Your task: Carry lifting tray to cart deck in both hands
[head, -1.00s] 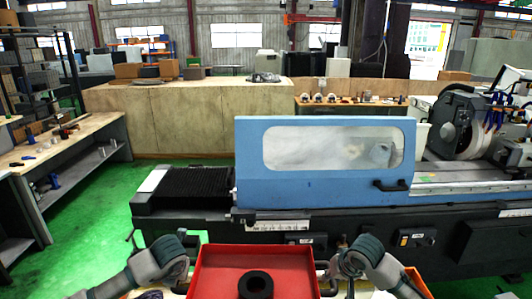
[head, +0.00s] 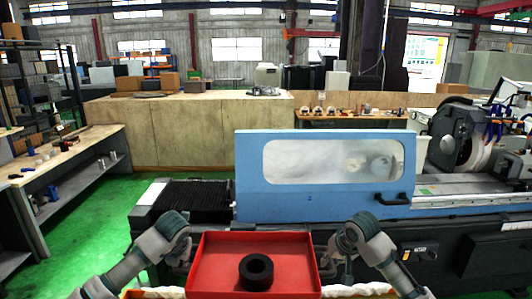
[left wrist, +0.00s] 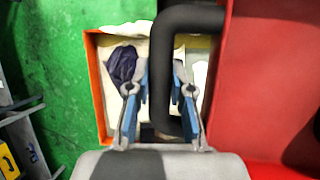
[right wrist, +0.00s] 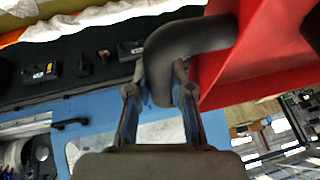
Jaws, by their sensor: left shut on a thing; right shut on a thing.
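The red lifting tray (head: 216,262) is at the bottom middle of the head view, with a black ring (head: 257,272) lying in it. My left gripper (left wrist: 160,88) is shut on the tray's black left handle (left wrist: 190,20). My right gripper (right wrist: 160,90) is shut on the tray's black right handle (right wrist: 175,48). In the head view the tray hangs between both hands and looks about level. The grippers' fingertips are hard to make out there. I cannot tell which surface is the cart deck.
An orange-edged bin (left wrist: 92,70) with pale lining and a dark crumpled item lies below the left hand. The grinder with its blue door (head: 320,175) stands in front. A workbench (head: 75,155) is on the left, with green floor (head: 100,225) between.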

